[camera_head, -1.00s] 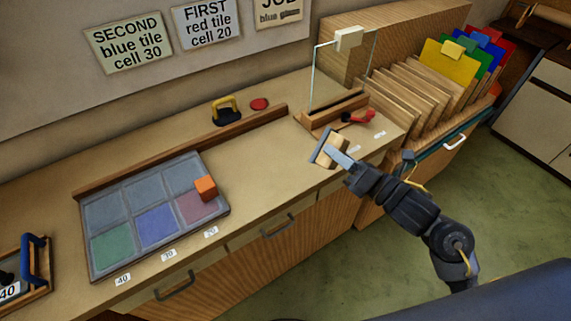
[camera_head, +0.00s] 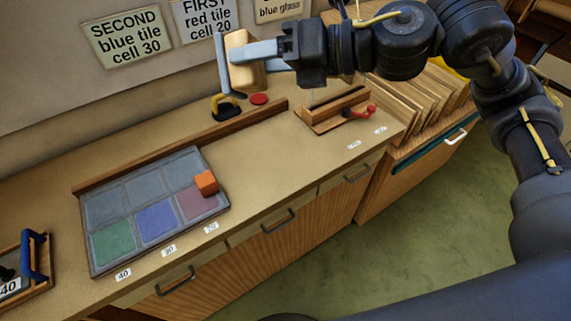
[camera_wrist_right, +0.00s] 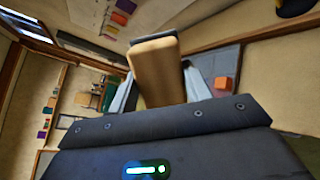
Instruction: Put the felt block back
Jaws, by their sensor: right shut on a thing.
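The felt block is a pale wooden block (camera_head: 245,76) with a dark grey felt face. My right gripper (camera_head: 243,51) is shut on it and holds it up in the air, in front of the back wall. The felt face points left in the head view. In the right wrist view the block (camera_wrist_right: 155,70) sits between the two fingers, with the dark felt at its far end. In the head view it appears above the yellow-handled tool (camera_head: 225,105); I cannot tell how far apart they are. My left gripper is not in view.
A red disc (camera_head: 259,99) lies beside the yellow-handled tool. The panel tray (camera_head: 87,240) holds coloured tiles and an orange cube (camera_head: 205,183).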

